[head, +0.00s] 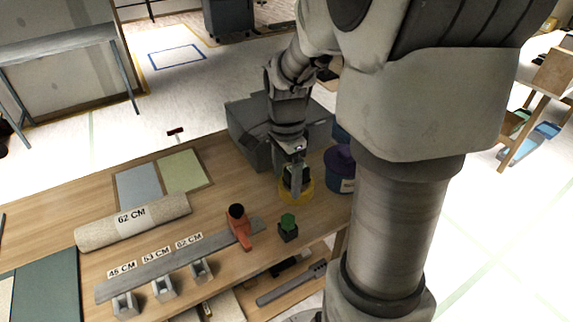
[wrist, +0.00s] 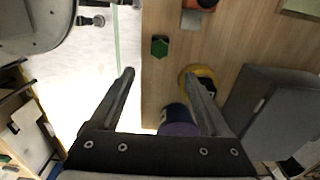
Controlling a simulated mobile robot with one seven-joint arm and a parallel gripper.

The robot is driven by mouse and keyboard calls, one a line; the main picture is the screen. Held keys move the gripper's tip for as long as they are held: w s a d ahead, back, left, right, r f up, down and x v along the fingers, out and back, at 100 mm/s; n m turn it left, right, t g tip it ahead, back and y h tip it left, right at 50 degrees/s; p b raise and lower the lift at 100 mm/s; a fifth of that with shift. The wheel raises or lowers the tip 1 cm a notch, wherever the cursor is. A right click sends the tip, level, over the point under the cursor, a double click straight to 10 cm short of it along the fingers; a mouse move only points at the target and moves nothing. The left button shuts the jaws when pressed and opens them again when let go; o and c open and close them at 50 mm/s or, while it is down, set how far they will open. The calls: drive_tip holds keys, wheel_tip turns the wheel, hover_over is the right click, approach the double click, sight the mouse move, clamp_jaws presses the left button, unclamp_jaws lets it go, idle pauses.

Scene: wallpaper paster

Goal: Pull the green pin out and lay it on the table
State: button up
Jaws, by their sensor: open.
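The green pin (head: 288,219) stands upright in a small dark block near the table's front right edge. In the wrist view the green pin (wrist: 159,45) shows from above, ahead of the fingertips and roughly in line with the gap between them; the block is mostly hidden there. My gripper (head: 294,190) is open and empty, behind the pin in the head view and apart from it. In the wrist view my gripper (wrist: 158,76) has its fingers spread wide. The wooden table (head: 235,189) has bare surface around the pin.
A yellow round item (wrist: 204,73) lies close by my right finger in the wrist view. A purple-lidded tub (head: 340,168) and grey case (head: 250,128) stand behind. An orange tool (head: 241,229) and grey ruler (head: 165,268) lie left of the pin.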

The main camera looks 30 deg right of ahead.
sight(288, 219)
drive_tip(key=r+p, duration=0.1)
drive_tip(key=p, duration=0.3)
drive_tip(key=r+p, duration=0.2)
drive_tip(key=p, duration=0.2)
drive_tip(key=shift+d+p, duration=0.3)
drive_tip(key=shift+d, duration=0.05)
drive_tip(key=shift+f+p, duration=0.15)
drive_tip(key=shift+p, duration=0.3)
drive_tip(key=shift+a+f, duration=0.1)
wheel_tip(288, 219, down, 18)
drive_tip(key=b, duration=0.3)
